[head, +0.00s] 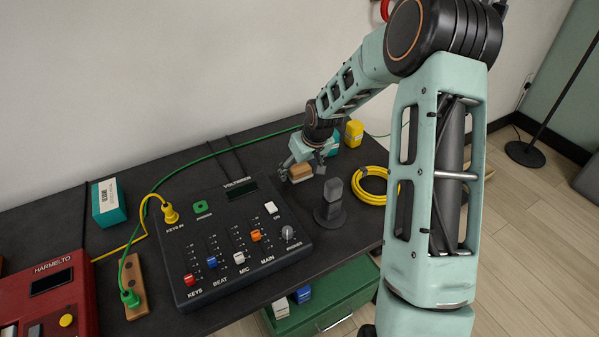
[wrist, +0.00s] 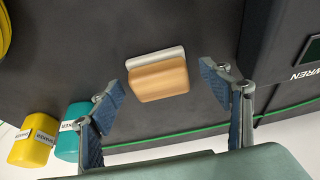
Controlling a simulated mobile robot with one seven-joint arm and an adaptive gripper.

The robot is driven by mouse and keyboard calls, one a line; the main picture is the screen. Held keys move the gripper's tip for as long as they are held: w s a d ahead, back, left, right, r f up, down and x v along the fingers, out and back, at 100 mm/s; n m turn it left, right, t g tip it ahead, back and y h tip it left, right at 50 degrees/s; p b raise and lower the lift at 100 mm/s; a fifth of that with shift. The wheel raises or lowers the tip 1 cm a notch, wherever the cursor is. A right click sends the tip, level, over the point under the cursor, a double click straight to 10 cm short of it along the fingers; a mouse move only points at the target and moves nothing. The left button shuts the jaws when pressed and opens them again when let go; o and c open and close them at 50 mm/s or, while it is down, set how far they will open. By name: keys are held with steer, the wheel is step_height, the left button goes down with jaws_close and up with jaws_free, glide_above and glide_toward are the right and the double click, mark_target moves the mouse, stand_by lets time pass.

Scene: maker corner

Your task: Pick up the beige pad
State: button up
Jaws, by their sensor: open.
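The beige pad (head: 300,172) is a small tan block with a pale grey strip along one side. It lies on the dark table behind the mixer in the head view. In the wrist view, the pad (wrist: 158,80) is in full sight, ahead of and between the fingertips. My gripper (head: 303,168) is open over the pad, pointing down. The wrist view shows the gripper's blue-padded fingers (wrist: 163,82) spread on either side, with a gap between each finger and the pad. Nothing is held.
The black mixer (head: 240,235) stands close in front of the pad. A dark grey stand (head: 331,205) and a yellow cable coil (head: 371,187) are to the right. Yellow (wrist: 32,140) and teal (wrist: 75,132) containers stand beside the left finger. A green cable (wrist: 180,135) crosses behind.

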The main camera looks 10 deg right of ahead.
mark_target(301, 168)
steer(key=c, duration=1.2)
steer(key=shift+r, duration=0.1)
steer(key=shift+c, duration=0.2)
step_height(301, 168, up, 10)
steer(key=shift+f+p, duration=0.1)
steer(key=shift+p, duration=0.5)
